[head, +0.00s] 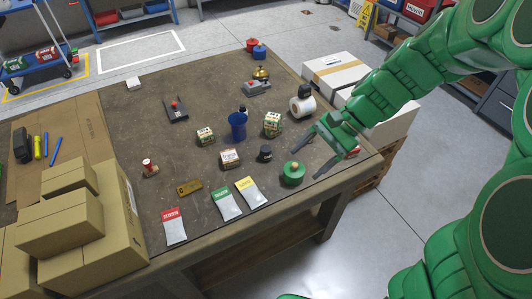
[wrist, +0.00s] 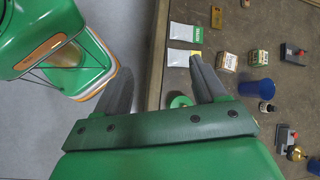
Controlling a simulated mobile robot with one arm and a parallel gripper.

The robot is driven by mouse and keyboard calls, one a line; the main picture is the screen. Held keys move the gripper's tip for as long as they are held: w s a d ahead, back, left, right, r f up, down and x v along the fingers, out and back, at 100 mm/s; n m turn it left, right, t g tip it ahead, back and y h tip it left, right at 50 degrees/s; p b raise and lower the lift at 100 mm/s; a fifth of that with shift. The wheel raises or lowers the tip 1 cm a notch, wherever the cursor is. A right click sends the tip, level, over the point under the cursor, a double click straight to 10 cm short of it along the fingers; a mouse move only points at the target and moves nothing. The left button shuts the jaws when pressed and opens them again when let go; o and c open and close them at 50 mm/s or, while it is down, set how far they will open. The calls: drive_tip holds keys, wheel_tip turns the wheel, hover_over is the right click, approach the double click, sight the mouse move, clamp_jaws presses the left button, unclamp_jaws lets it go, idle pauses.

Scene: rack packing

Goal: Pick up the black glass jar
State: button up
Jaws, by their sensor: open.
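A small black glass jar (head: 265,154) stands upright on the brown worktable, between a small box and a round green container. It also shows in the wrist view (wrist: 266,107), at the right, next to the blue cup. My gripper (head: 309,161) is open and empty, to the right of the jar near the table's right front edge, apart from it. In the wrist view my gripper (wrist: 160,67) has its two fingers spread, with the table edge and floor between and below them.
The green container (head: 292,174) stands close to my gripper, left of it. A blue cup (head: 238,126), a patterned carton (head: 272,124) and a small box (head: 229,159) surround the jar. Packets (head: 226,204) lie at the front. White boxes (head: 335,73) stand beyond the table's right edge.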

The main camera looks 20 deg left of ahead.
drive_tip(key=w+a+f+m+y, duration=0.45)
drive_tip(key=w+a+f, duration=0.35)
drive_tip(key=w+f, duration=0.3)
drive_tip(key=m+y, duration=0.2)
drive_tip(key=m, duration=0.3)
approach(265, 150)
drive_tip(key=shift+t+h, duration=0.25)
drive_tip(key=shift+t, duration=0.15)
drive_tip(key=x, duration=0.4)
drive_tip(key=shift+w+f, duration=0.15)
drive_tip(key=shift+w, duration=0.15)
drive_tip(key=shift+x, duration=3.95)
drive_tip(key=c, duration=1.1)
